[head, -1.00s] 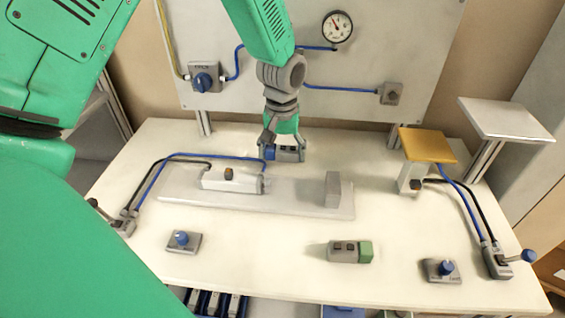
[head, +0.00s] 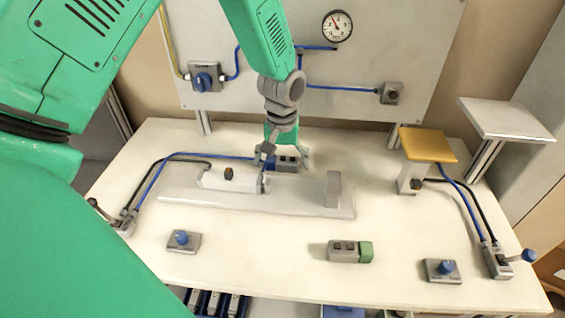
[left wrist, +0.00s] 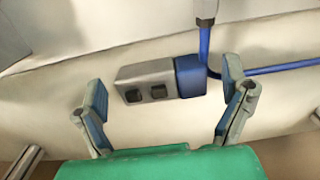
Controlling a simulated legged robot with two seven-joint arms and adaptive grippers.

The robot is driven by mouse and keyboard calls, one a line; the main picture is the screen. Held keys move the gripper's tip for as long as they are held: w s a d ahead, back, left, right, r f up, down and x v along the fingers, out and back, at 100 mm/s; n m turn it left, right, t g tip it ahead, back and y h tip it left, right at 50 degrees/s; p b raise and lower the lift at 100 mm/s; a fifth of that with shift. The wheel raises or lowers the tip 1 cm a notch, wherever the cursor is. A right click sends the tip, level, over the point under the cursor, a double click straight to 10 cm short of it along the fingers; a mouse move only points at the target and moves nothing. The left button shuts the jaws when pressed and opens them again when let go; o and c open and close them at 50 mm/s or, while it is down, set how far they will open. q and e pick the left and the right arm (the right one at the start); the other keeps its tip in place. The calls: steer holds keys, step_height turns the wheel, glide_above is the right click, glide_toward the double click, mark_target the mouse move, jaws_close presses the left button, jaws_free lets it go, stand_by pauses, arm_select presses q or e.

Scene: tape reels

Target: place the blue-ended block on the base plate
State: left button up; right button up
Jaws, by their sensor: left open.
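The blue-ended block (head: 287,162) is grey with two dark buttons and a blue end at its left. It lies behind the base plate (head: 300,205), off it, at the back middle of the table. My left gripper (head: 283,157) is open over the block. In the left wrist view the block (left wrist: 150,80) lies between the spread fingers of the gripper (left wrist: 165,88), with gaps on both sides. Its blue end is beside the blue hose; whether they touch I cannot tell. My right gripper is not in view.
The base plate carries a grey cylinder (head: 232,181) at left and an upright stop (head: 333,189) at right, with bare plate between. A green-ended block (head: 350,251) lies in front. Knobs (head: 182,240) (head: 443,269) stand near the front edge. A yellow-topped stand (head: 428,145) is at right.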

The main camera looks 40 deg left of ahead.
arm_select(q)
step_height(320, 180, up, 11)
steer(key=shift+r, duration=0.2)
steer(key=c, duration=0.5)
steer(key=shift+r, duration=0.15)
steer(key=c, duration=0.7)
steer(key=n+g+y, duration=0.2)
steer(key=n+y, duration=0.2)
steer(key=n, duration=1.4)
glide_toward(285, 160)
steer(key=p+x, duration=0.1)
steer(key=x, duration=0.4)
steer(key=shift+a+f, duration=0.1)
steer(key=shift+f, duration=0.1)
steer(key=p+x, duration=0.1)
steer(key=x, duration=0.3)
steer(key=shift+s+a+f, duration=0.15)
steer(key=shift+a, duration=0.05)
steer(key=shift+a+f, duration=0.3)
steer(key=shift+f, duration=0.15)
